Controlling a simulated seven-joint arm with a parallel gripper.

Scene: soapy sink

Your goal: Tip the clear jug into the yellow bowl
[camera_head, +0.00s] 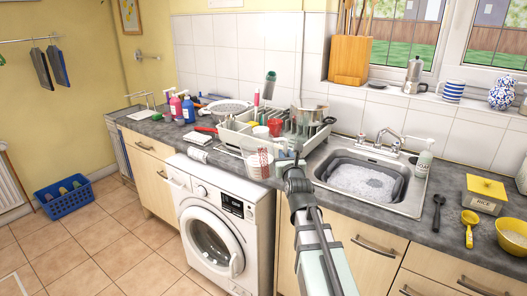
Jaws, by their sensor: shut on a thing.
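The clear jug (260,163) with red markings is near the front edge of the counter, in front of the dish rack. It looks upright; I cannot tell whether its base touches the counter. My gripper (284,158) is at the jug's right side and shut on it. The fingertips are small and partly hidden by my arm. The yellow bowl (511,240) stands on the counter at the far right, cut off by the picture edge. It holds something pale.
A sink (408,205) with a soapy grey basin (352,161) lies between jug and bowl. A tap (384,138) stands behind it. A black spoon (438,208), a yellow scoop (469,220) and a rice box (483,196) are left of the bowl. The dish rack (232,139) is full.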

